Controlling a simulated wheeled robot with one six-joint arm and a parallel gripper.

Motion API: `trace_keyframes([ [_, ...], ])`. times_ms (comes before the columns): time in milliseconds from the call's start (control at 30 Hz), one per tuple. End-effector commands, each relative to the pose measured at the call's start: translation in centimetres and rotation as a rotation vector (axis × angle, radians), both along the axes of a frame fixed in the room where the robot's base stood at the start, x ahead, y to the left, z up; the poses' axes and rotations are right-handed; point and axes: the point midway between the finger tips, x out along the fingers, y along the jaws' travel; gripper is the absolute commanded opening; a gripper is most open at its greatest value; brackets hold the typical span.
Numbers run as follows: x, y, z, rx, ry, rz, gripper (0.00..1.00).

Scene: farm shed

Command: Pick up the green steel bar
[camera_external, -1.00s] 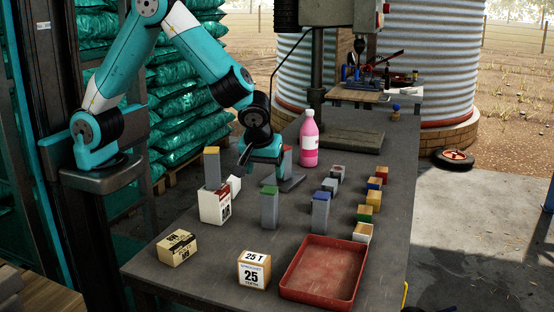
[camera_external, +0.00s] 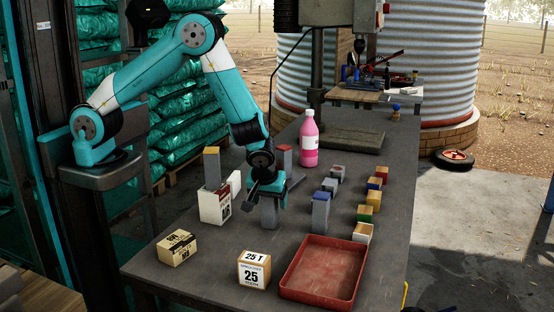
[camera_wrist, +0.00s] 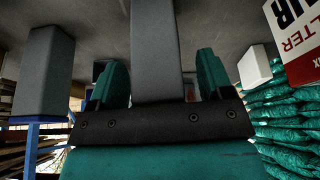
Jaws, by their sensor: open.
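The green steel bar (camera_external: 270,215) stands upright on the table, a grey block whose green top is hidden by my gripper in the outside view. My gripper (camera_external: 267,192) is at the upper end of this bar, pointing down. In the wrist view, the grey bar (camera_wrist: 157,45) runs between the two teal fingers of my gripper (camera_wrist: 161,78). The fingers are open, with a visible gap on each side of the bar. Its lower part shows clear of the fingers.
A blue-topped bar (camera_external: 320,213) stands close to the right, also in the wrist view (camera_wrist: 42,75). A white filter box (camera_external: 214,205) and yellow-topped bar (camera_external: 212,165) are left. A red-topped bar (camera_external: 284,157) stands behind. A red tray (camera_external: 290,282) lies in front.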

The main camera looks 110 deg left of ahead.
Motion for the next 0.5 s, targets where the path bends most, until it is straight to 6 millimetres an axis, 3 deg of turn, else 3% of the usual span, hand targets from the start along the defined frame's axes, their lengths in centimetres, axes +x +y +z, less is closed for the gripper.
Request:
trace_keyframes([
  [133, 0.02, -0.01, 0.03, 0.000, 0.000, 0.000, 0.71],
  [400, 0.02, -0.02, 0.06, 0.000, 0.000, 0.000, 0.11],
  [500, 0.04, -0.01, 0.10, 0.001, -0.001, 0.000, 0.11],
])
